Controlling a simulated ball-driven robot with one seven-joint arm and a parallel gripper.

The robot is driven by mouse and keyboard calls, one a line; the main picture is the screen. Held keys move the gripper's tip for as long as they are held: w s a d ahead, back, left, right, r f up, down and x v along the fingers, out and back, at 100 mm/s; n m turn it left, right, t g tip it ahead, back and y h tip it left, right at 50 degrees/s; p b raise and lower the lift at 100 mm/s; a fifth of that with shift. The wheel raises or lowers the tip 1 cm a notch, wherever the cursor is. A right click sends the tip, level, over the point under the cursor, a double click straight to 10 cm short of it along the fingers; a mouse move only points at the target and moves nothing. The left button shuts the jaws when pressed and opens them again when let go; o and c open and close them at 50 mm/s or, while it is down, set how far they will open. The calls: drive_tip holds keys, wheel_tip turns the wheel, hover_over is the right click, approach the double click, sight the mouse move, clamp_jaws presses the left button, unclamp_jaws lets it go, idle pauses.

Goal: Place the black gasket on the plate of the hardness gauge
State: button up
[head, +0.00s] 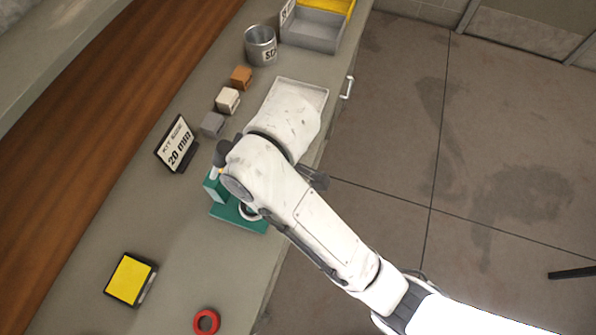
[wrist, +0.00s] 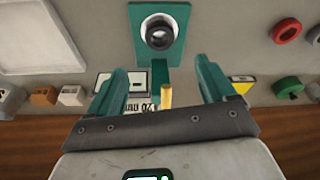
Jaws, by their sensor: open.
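The teal hardness gauge (head: 238,217) stands on the counter, partly hidden behind my arm. In the wrist view its base (wrist: 178,14) carries a pale round plate (wrist: 147,24). A black ring, which looks like the black gasket (wrist: 160,43), lies on that plate, seemingly flat and a little off centre. My gripper (wrist: 167,80) shows two teal fingers, spread apart with nothing held between them. The fingertips are apart from the ring in the picture. A brass-coloured rod (wrist: 166,96) shows between the fingers. The head view hides my fingers behind the arm.
A "20 mm" sign (head: 177,147), small blocks (head: 228,100), a metal can (head: 261,46) and a shallow tray (head: 314,92) stand near the gauge. A yellow pad (head: 130,279) and a red ring (head: 206,321) lie nearer the picture's bottom. The counter between gauge and pad is clear.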

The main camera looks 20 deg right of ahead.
drive_tip(key=s+d+f+m+h, duration=0.1)
drive_tip(key=s+d+f+m, duration=0.2)
drive_tip(key=s+d, duration=0.3)
drive_tip(key=s+d+f+m+h, duration=0.1)
drive_tip(key=s+d+f+m, duration=0.2)
drive_tip(key=s+d+m, duration=0.3)
drive_tip(key=s+d+f+m+h, duration=0.1)
drive_tip(key=s+d+f+m, duration=0.3)
drive_tip(key=d, duration=1)
drive_tip(key=s, duration=0.2)
drive_tip(key=shift+s, duration=0.4)
